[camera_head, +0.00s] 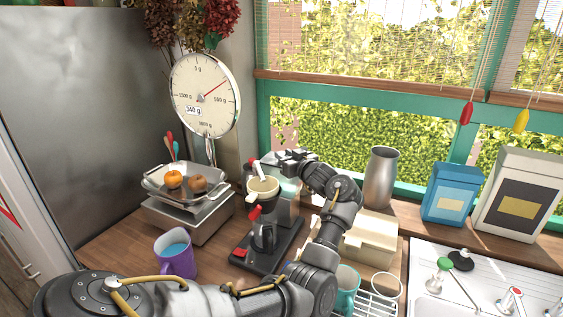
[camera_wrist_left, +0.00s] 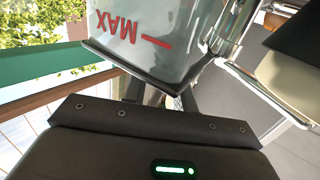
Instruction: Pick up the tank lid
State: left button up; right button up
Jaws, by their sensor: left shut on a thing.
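The coffee maker (camera_head: 270,245) stands on the wooden counter, with a pale, clear water tank (camera_head: 287,187) at its back. The tank with its red MAX mark (camera_wrist_left: 135,32) fills the upper middle of the left wrist view. My left gripper (camera_head: 284,157) is at the top of the tank and is shut on the tank lid, which it largely hides. A dark edge (camera_wrist_left: 122,70) lies along the tank's end nearest the gripper. I cannot tell whether the lid is clear of the tank. My right gripper is not in view.
A kitchen scale (camera_head: 190,215) with fruit in its pan and a purple mug (camera_head: 176,257) stand left of the coffee maker. A cream box (camera_head: 370,242), teal mug (camera_head: 347,283) and metal vase (camera_head: 380,178) are to its right. The window is close behind.

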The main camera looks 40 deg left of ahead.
pick_arm(q)
jog(key=shift+r+b, duration=0.4)
jog(key=shift+b, duration=0.25)
jog(key=r+b, duration=0.1)
jog(key=r, duration=0.1)
jog(key=shift+s+d+r+b, duration=0.2)
jog(key=shift+r+b, duration=0.1)
jog(key=shift+b, duration=0.1)
jog(key=s+d+r+b, duration=0.5)
jog(key=s+d+r, duration=0.4)
jog(key=d, duration=0.1)
jog(key=shift+r, duration=0.3)
